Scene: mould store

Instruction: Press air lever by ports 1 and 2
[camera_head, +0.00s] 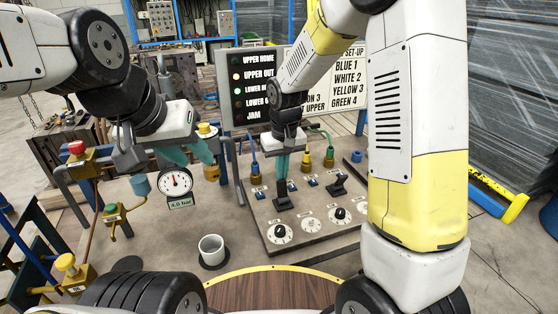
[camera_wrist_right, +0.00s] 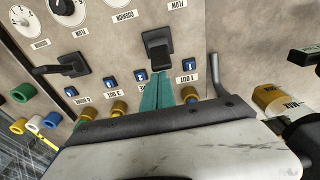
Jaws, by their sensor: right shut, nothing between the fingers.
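The black air lever by ports 1 and 2 (camera_head: 284,203) stands on the sloped grey panel; it also shows in the right wrist view (camera_wrist_right: 158,48). My right gripper (camera_head: 281,179) points down with its teal fingers together and empty. Its fingertips (camera_wrist_right: 161,74) are close to the lever's base; I cannot tell whether they touch. Port 1, with a blue hose (camera_head: 256,178), is left of the fingers; port 2 is largely hidden by them. My left gripper (camera_head: 190,158) has its teal fingers apart, behind the pressure gauge, away from the lever.
A second black lever (camera_head: 337,186) is to the right, with yellow (camera_head: 306,160) and green (camera_head: 329,160) hose ports behind it. Dials (camera_head: 280,234) line the panel's front. A gauge (camera_head: 175,183) reading 4.0 bar and a cup (camera_head: 211,248) stand left. A lamp board (camera_head: 262,90) rises behind.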

